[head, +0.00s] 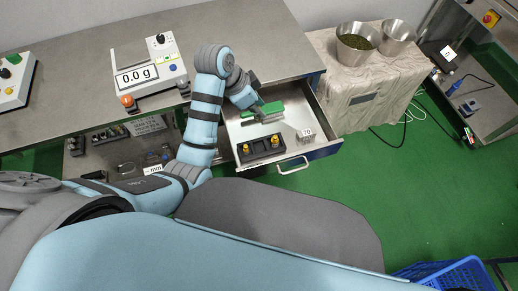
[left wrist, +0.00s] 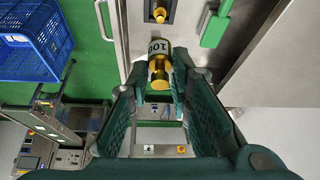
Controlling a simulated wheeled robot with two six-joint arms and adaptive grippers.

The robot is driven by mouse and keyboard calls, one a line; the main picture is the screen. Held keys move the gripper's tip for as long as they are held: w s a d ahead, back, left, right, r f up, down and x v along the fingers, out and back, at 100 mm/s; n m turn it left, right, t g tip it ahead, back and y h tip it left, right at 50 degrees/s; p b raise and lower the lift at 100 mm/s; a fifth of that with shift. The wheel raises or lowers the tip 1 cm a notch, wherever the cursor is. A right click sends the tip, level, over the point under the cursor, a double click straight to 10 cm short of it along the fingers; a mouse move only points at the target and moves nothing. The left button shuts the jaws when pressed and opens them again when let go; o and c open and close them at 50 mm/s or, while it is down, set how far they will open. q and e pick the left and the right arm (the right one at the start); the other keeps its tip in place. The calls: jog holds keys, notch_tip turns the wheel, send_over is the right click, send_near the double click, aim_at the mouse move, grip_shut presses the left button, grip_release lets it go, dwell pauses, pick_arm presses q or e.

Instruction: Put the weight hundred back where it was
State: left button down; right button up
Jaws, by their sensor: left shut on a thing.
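The hundred weight, a brass cylinder with a pale label reading 100 (left wrist: 159,48), is between the fingertips of my left gripper (left wrist: 165,82) in the left wrist view. The gripper is shut on it. In the head view my left gripper (head: 262,113) is over the open drawer (head: 290,150), behind the black weight block (head: 262,155). I cannot pick out the held weight there. Two brass pieces show at the block in the head view. A smaller brass weight (left wrist: 160,13) sits in the block in the left wrist view. My right gripper is not in view.
A scale reading 0.0 g (head: 137,77) stands on the grey bench (head: 75,60). The drawer also holds a green item (left wrist: 215,28) and a small card (head: 306,134). A cloth-covered table with metal bowls (head: 356,42) is at right.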

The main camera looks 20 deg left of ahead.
pick_arm(q)
jog(key=f+b, duration=0.1)
jog(key=f, duration=0.5)
jog(key=w+f+b, duration=0.1)
jog(key=f+b, duration=0.1)
jog(key=f, duration=0.4)
jog(key=f+b, duration=0.1)
jog(key=f, duration=0.5)
jog(key=shift+w+d+f+b, duration=0.2)
jog(key=shift+d+b, duration=0.05)
jog(key=shift+b, duration=0.15)
jog(key=f+b, duration=0.1)
jog(key=f, duration=0.2)
jog(key=shift+w+f+g, duration=0.15)
jog(key=shift+w+g, duration=0.05)
jog(key=shift+g, duration=0.1)
jog(key=shift+a, duration=0.1)
jog(key=shift+s, duration=0.1)
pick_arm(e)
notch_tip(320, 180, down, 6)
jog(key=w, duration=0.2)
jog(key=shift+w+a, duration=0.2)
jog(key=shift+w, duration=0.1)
